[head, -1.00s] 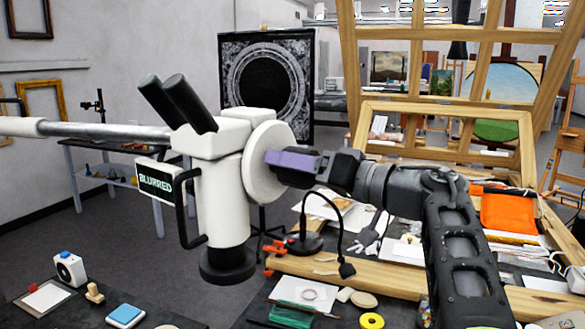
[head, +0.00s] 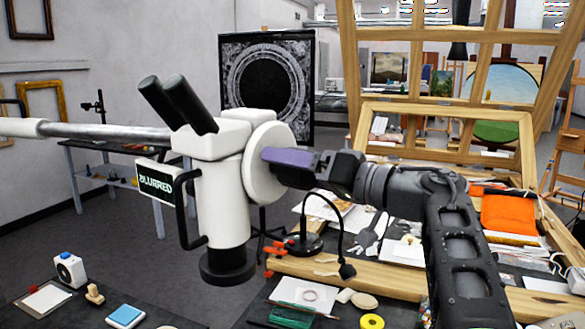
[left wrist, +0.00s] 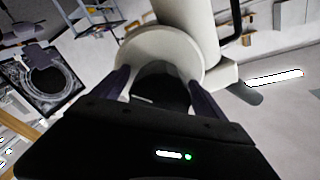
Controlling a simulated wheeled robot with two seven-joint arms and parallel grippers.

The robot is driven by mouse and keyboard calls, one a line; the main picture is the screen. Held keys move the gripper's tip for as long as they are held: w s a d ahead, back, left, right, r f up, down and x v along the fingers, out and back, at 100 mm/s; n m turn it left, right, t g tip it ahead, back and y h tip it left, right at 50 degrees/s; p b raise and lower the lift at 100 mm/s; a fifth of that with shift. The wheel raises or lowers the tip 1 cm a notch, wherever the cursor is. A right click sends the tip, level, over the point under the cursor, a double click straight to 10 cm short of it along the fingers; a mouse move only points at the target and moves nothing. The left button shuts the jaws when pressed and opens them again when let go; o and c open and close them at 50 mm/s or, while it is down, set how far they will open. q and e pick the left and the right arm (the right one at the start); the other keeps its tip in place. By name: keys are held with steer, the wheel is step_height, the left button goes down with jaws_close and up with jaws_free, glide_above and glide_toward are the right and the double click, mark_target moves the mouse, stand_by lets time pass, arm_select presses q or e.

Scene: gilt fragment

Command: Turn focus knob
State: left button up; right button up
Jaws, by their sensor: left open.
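A white microscope head (head: 220,190) with two black eyepieces hangs on a metal boom. Its large white round focus knob (head: 257,180) faces right. A small screen (head: 156,185) on its left side reads "BLURRED". My left gripper (head: 288,158), with purple fingers, is at the knob's face. In the left wrist view, the gripper (left wrist: 158,88) is open. Its two fingers stand apart at the lower left and lower right of the white knob (left wrist: 160,42), with a dark area between them. I cannot tell whether they touch it. My right gripper is not in view.
A wooden frame (head: 440,271) and a gooseneck lamp (head: 305,243) are below and right of the microscope. A bench with a yellow tape roll (head: 371,321) is at the bottom. A dark ornate panel (head: 268,75) stands behind.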

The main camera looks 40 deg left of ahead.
mark_target(312, 173)
arm_select(q)
steer(key=shift+d, duration=0.1)
steer(key=d+b, duration=0.1)
steer(key=d, duration=0.6)
steer(key=shift+w+d, duration=0.3)
steer(key=shift+w, duration=0.1)
steer(key=shift+s+a, duration=0.1)
steer(key=shift+a, duration=0.05)
stand_by(1.0)
